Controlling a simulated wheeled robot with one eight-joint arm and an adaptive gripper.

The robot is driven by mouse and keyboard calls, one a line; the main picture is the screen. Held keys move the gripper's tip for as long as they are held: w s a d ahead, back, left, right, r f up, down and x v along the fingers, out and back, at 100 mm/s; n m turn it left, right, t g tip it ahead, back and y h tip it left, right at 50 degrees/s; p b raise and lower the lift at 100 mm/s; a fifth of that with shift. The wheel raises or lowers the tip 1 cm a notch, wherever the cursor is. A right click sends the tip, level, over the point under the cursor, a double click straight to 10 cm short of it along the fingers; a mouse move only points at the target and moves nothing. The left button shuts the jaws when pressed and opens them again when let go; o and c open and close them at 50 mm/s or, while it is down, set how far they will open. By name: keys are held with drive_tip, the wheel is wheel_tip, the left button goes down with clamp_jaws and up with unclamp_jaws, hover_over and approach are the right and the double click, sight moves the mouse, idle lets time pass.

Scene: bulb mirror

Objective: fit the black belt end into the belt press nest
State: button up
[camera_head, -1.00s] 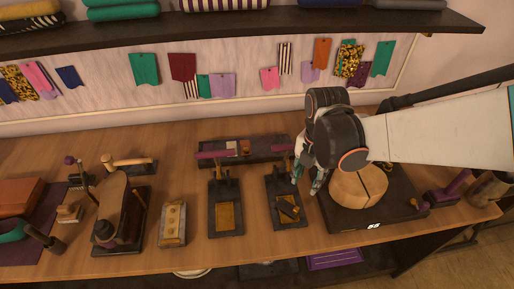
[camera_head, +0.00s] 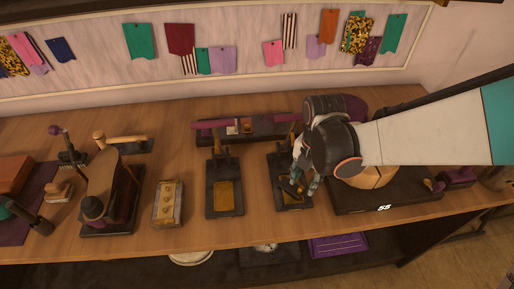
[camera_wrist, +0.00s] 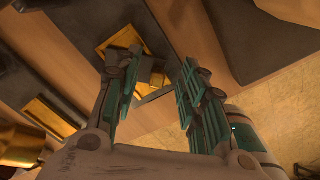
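Two dark presses with gold plates stand on the bench, a left one (camera_head: 224,198) and a right one (camera_head: 292,203). I cannot tell which is the belt press. My gripper (camera_head: 304,183) is over the right press, its fingers pointing down and partly covering it. In the wrist view my gripper (camera_wrist: 160,72) has its teal-padded fingers spread apart. I cannot make out the black belt end for certain; the fingers hide part of the right press.
A round wooden block (camera_head: 372,178) on a dark base stands right of the right press, close to my arm. A pale block with gold studs (camera_head: 169,204) stands left of the presses. A dark rack (camera_head: 262,130) lies behind them. Bare bench lies in front.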

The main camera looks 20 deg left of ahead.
drive_tip(key=shift+s+a+f+b, duration=0.15)
drive_tip(key=shift+f+b, duration=0.1)
drive_tip(key=shift+f, duration=0.3)
drive_tip(key=shift+s+f+b, duration=0.15)
drive_tip(key=shift+f+b, duration=0.05)
drive_tip(key=shift+f, duration=0.3)
drive_tip(key=shift+r, duration=0.1)
drive_tip(key=shift+c, duration=0.3)
drive_tip(key=shift+w, duration=0.1)
clamp_jaws()
